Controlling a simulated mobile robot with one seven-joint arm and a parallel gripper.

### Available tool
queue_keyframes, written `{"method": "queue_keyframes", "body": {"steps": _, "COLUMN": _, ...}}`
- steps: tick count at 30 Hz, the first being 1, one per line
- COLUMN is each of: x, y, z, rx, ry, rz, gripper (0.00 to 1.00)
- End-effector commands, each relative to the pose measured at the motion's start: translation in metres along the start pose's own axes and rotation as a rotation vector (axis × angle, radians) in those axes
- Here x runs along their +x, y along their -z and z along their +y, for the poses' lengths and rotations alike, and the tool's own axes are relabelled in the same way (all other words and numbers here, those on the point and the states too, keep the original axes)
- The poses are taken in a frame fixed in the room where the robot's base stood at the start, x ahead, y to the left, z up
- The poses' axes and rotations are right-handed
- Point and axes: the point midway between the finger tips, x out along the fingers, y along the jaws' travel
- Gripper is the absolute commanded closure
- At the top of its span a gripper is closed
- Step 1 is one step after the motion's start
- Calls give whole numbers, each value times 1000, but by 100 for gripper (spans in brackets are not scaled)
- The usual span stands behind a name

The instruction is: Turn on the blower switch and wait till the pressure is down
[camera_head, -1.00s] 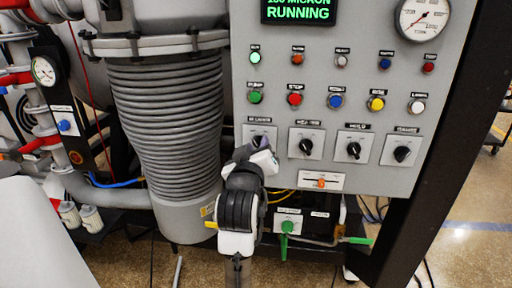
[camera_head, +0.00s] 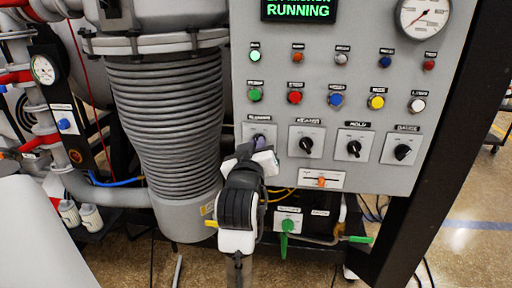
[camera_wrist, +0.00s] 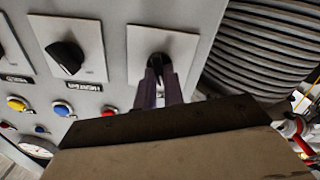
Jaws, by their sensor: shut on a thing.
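The leftmost rotary switch sits on a pale square plate (camera_head: 250,129) in the lower row of the grey control panel. Its label is too blurred to read in the head view. My gripper (camera_head: 259,146) is at this switch, shut on its dark knob. The wrist view shows the two dark fingers (camera_wrist: 159,78) on the knob, hiding part of it. The green-lettered display (camera_head: 298,9) reads RUNNING; its upper line is cut off by the picture edge. The round pressure gauge (camera_head: 424,17) at the panel's top right has a red needle; its value is too small to read.
Three more black knobs (camera_head: 306,145) lie to the right in the same row, above an orange slider (camera_head: 321,182). Coloured buttons (camera_head: 335,100) fill the rows above. A ribbed grey bellows (camera_head: 165,115) stands close left. A green-handled valve (camera_head: 287,234) is below.

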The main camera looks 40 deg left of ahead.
Motion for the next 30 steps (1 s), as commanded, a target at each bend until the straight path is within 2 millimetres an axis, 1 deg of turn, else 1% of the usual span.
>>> {"method": "queue_keyframes", "body": {"steps": 18, "x": 0, "y": -2, "z": 1, "rx": 562, "ry": 0, "rz": 0, "gripper": 100}}
{"method": "queue_keyframes", "body": {"steps": 24, "x": 0, "y": -2, "z": 2, "rx": 715, "ry": 0, "rz": 0, "gripper": 100}}
{"method": "queue_keyframes", "body": {"steps": 30, "x": 0, "y": -2, "z": 2, "rx": 824, "ry": 0, "rz": -2, "gripper": 100}}
